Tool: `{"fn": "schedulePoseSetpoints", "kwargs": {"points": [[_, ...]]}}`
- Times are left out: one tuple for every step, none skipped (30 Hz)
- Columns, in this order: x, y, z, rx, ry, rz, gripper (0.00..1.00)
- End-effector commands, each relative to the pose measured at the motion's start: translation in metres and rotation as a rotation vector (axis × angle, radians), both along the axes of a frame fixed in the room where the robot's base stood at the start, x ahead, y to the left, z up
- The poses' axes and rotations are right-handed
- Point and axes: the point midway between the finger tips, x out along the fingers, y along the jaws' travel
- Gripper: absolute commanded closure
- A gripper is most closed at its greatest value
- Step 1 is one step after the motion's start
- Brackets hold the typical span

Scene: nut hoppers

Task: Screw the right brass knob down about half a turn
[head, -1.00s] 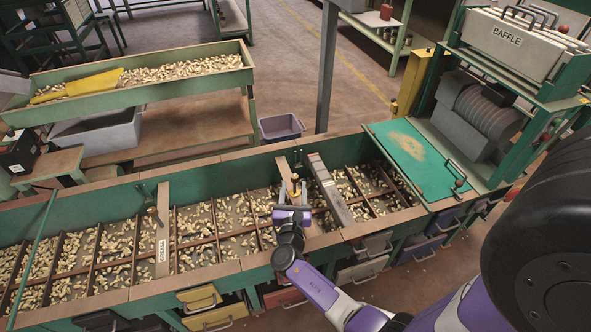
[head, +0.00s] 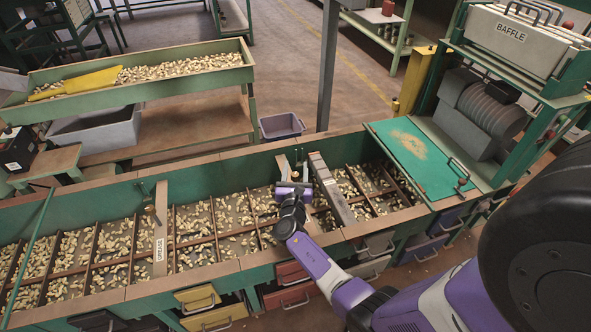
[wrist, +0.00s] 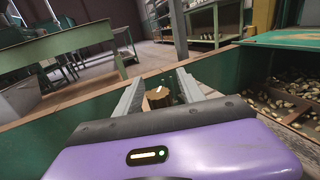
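The right brass knob (wrist: 158,99) shows in the wrist view as a short brown-gold cylinder with a pale mark on top. It stands between the two grey fingers of my gripper (wrist: 160,84). The fingers are apart, one on each side of it, and I see a narrow gap beside the knob; contact lower down is hidden by my gripper body. A second brass knob (head: 151,209) is on the left board, labelled "GREASE" or similar.
The green hopper trough (head: 225,270) holds nuts in several compartments. A grey metal bar (head: 331,190) lies across it just right of my gripper. A green sloping panel (head: 412,150) and a machine with a "BAFFLE" bin (head: 508,35) stand at the right.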

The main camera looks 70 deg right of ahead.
Motion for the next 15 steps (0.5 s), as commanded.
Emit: {"fn": "schedulePoseSetpoints", "kwargs": {"points": [[0.0001, 0.0001, 0.0, 0.0, 0.0, 0.0, 0.61], [0.0001, 0.0003, 0.0001, 0.0, 0.0, 0.0, 0.67], [0.0001, 0.0003, 0.0001, 0.0, 0.0, 0.0, 0.75], [0.0001, 0.0003, 0.0001, 0.0, 0.0, 0.0, 0.81], [0.0001, 0.0003, 0.0001, 0.0, 0.0, 0.0, 0.87], [0.0001, 0.0004, 0.0001, 0.0, 0.0, 0.0, 0.95], [0.0001, 0.0004, 0.0001, 0.0, 0.0, 0.0, 1.0], [0.0001, 0.0004, 0.0001, 0.0, 0.0, 0.0, 1.0], [0.0001, 0.0004, 0.0001, 0.0, 0.0, 0.0, 1.0], [0.0001, 0.0004, 0.0001, 0.0, 0.0, 0.0, 1.0], [0.0001, 0.0004, 0.0001, 0.0, 0.0, 0.0, 1.0], [0.0001, 0.0005, 0.0001, 0.0, 0.0, -0.001, 1.0], [0.0002, 0.0005, 0.0, 0.0, 0.0, -0.003, 1.0], [0.0002, 0.0005, 0.0, 0.0, 0.0, -0.005, 1.0], [0.0004, 0.0006, 0.0, 0.0, 0.0, -0.01, 1.0]]}}
